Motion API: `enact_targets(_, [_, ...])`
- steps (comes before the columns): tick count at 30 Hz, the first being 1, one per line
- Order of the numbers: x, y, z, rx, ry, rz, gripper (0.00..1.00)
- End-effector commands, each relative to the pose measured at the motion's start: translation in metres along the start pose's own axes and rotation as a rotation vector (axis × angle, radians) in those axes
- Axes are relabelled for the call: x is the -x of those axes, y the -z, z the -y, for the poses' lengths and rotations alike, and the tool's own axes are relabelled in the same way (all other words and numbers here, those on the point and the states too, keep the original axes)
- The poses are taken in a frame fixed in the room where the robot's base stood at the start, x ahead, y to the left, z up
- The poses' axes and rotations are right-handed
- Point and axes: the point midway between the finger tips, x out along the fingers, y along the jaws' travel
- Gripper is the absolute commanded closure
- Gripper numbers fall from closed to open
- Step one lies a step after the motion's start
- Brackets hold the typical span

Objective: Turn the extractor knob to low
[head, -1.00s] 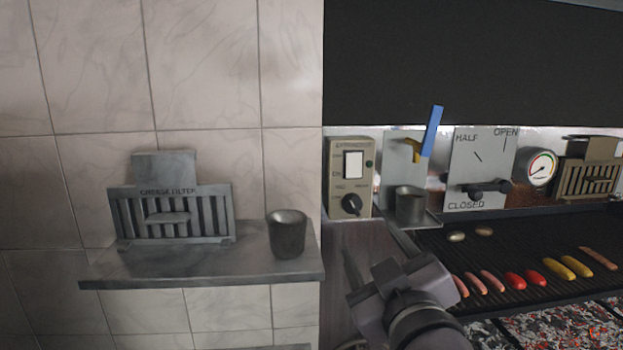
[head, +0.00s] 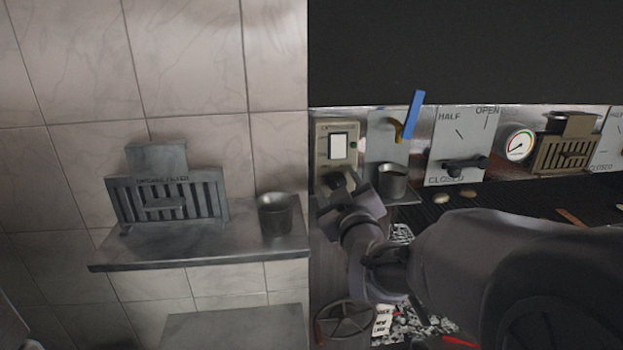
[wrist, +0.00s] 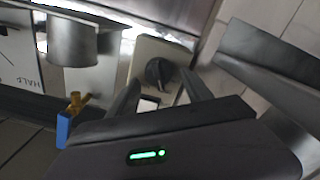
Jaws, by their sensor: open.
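The extractor panel (head: 323,158) is a beige box on the wall at the edge of the dark hood, with a white rocker switch (head: 338,146) and a small green lamp (head: 353,145). Its round black knob (wrist: 158,73) shows in the wrist view, where the panel appears upside down. I cannot read the knob's setting. My gripper (head: 341,186) is at the panel's lower part and hides most of the knob in the head view. In the wrist view my gripper (wrist: 162,88) is open, its fingers on either side of the knob; contact is unclear.
A metal cup (head: 392,182) on a small ledge and a blue-handled valve (head: 412,115) are close right of my gripper. A damper plate (head: 450,135) lies farther right. A shelf (head: 200,249) with a grease filter (head: 168,200) and a cup (head: 276,215) is left.

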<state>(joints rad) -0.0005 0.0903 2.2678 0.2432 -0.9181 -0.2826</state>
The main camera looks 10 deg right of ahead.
Motion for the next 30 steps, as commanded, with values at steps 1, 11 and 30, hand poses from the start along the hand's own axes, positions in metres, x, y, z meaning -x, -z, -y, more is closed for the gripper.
enact_targets(1, [0.0001, -0.0001, 0.0000, 0.000, 0.000, 0.000, 0.42])
enact_targets(11, [0.0004, 0.0002, -0.0001, 0.000, 0.000, 0.000, 1.00])
enact_targets(30, [0.0006, -0.0050, 0.0060, 0.303, -0.002, -0.004, 1.00])
